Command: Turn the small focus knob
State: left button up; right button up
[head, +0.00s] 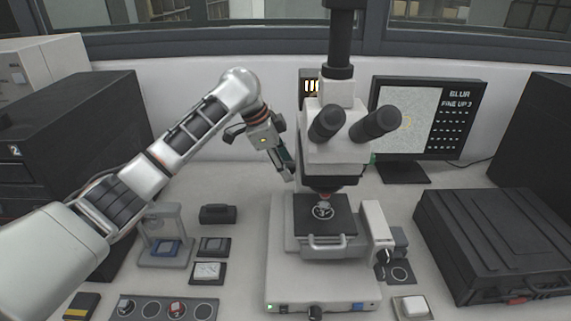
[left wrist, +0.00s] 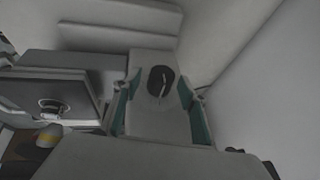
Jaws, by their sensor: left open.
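The white microscope (head: 337,150) stands mid-bench. My right gripper is not in view.
A monitor (head: 428,118) reads "BLUR" above a "FINE UP" line. A black case (head: 500,240) stands at right, a dark cabinet (head: 70,130) at left. A tray (head: 150,310) and small slide holders lie front left. The stage (head: 340,212) holds a sample.

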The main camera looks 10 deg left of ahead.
pick_arm(q)
jog(key=c, duration=1.1)
